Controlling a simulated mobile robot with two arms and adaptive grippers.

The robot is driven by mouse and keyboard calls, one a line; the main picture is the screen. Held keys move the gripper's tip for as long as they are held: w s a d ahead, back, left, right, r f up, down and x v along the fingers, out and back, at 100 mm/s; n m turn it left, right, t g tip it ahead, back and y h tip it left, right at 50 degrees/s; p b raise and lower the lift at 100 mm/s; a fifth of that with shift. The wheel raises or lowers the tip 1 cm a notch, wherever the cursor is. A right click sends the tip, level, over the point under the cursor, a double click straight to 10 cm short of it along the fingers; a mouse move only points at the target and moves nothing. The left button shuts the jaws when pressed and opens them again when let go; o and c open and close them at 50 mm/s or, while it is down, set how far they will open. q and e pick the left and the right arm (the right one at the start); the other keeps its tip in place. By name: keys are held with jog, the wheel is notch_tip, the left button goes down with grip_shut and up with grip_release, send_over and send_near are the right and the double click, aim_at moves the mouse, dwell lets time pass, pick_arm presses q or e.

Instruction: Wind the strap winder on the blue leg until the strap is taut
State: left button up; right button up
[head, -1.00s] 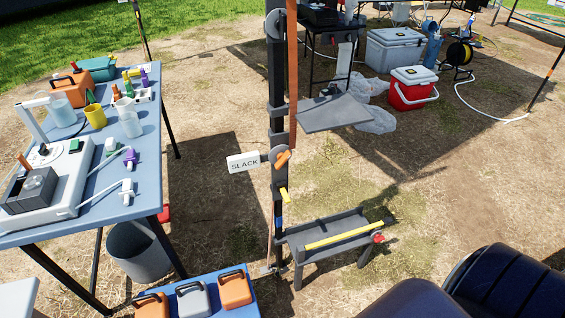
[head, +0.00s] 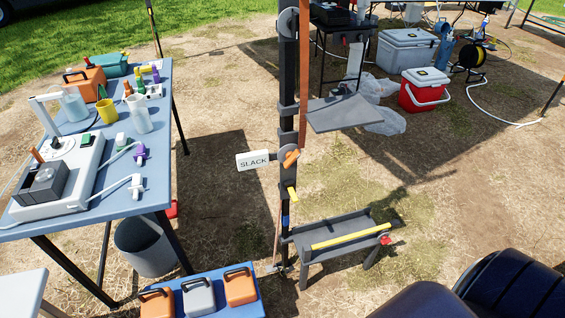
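A dark upright post (head: 288,85) stands in the middle of the head view. An orange strap (head: 304,70) runs down along it. A white sign reading "SLACK" (head: 253,160) sticks out to the left of the post. An orange handle (head: 291,158) sits on a round grey part beside the sign. Lower on the post are a yellow lever (head: 292,194) and a small blue patch (head: 285,221). I cannot tell for sure which part is the strap winder. Neither of my grippers is in view.
A blue-grey table (head: 150,185) with bottles and instruments stands at left, a grey bucket (head: 146,247) beneath. A low grey bench (head: 335,250) with a yellow bar (head: 350,236) stands right of the post's foot. A blue case table (head: 255,300) is in front.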

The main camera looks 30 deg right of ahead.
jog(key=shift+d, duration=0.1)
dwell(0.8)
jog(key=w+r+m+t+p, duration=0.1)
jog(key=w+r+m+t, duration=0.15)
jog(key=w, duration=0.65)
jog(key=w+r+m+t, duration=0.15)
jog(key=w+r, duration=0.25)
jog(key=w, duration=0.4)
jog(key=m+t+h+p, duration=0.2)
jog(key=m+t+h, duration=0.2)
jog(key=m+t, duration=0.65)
send_near(293, 161)
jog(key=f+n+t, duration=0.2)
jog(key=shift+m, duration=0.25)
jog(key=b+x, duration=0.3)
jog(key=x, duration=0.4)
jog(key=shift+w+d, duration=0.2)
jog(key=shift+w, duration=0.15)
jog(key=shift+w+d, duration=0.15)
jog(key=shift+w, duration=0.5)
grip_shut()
